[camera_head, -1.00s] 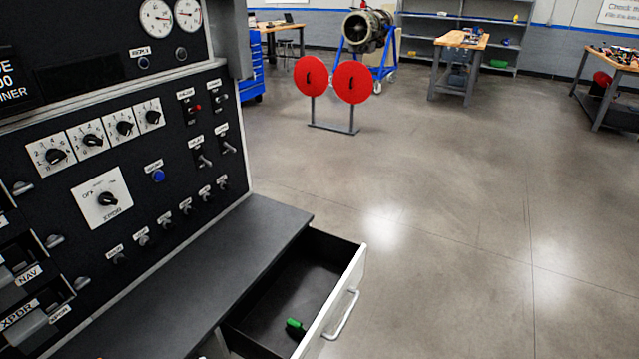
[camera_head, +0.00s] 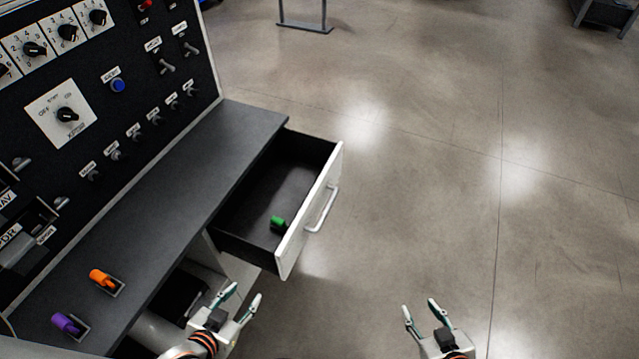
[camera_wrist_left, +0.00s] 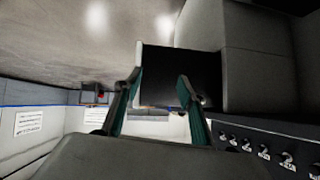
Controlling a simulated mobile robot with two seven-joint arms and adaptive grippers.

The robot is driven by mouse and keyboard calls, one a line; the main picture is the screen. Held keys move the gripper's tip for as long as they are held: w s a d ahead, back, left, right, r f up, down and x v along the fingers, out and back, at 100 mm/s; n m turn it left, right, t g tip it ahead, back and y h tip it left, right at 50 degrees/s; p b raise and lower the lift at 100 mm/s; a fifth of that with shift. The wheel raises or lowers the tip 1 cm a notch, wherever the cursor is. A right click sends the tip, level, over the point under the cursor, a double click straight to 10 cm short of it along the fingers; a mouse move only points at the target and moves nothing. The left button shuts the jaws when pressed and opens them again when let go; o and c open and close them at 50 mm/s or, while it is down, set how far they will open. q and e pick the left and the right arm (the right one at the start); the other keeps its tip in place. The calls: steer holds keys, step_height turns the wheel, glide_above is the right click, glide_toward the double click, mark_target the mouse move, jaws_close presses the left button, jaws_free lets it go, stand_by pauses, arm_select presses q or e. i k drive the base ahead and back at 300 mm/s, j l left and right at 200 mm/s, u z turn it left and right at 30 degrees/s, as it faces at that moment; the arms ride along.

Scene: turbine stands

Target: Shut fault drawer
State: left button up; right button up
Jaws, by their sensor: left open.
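The fault drawer (camera_head: 309,212) is pulled open from under the desk of the black panel. Its white front has a light bar handle (camera_head: 324,210), and a green object (camera_head: 279,223) lies inside near the front. My left gripper (camera_head: 240,297) is open and empty, below the drawer's near corner in the head view and apart from it. In the left wrist view its two fingers (camera_wrist_left: 156,92) stand apart with a dark box-like shape beyond them, perhaps the drawer. My right gripper (camera_head: 421,308) is open and empty over the floor, right of the drawer.
The dark desk top (camera_head: 185,185) holds an orange item (camera_head: 101,277) and a purple item (camera_head: 66,323) in small holders. The panel (camera_head: 105,85) with knobs and switches rises at the left. The floor (camera_head: 430,190) right of the drawer is clear.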

mark_target(293, 181)
steer(key=i+l+u, duration=0.2)
steer(key=l, duration=0.3)
steer(key=l+u, duration=0.25)
steer(key=l, duration=0.3)
steer(key=l+u, duration=0.2)
steer(key=l, duration=0.35)
steer(key=i, duration=0.05)
